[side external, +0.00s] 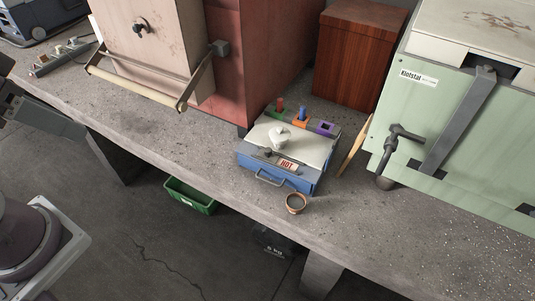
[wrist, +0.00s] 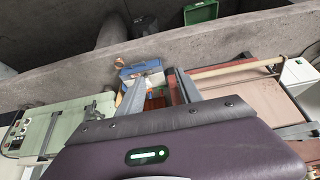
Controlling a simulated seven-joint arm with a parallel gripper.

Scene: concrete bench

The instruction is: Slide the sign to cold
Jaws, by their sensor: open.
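The sign (side external: 288,164) reads HOT in red letters on a pale plate. It sits at the right of a slot along the front edge of a blue box (side external: 262,177) with a cream top; a small dark knob (side external: 267,153) is left of it. The box also shows small in the wrist view (wrist: 128,71), where the sign is too small to read. My gripper (wrist: 162,84) is open and empty, its two grey fingers apart, well away from the box. In the side view, part of it shows at the left edge.
A copper cup (side external: 295,203) stands in front of the box near the bench edge. Colored blocks (side external: 301,118) sit behind its top.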

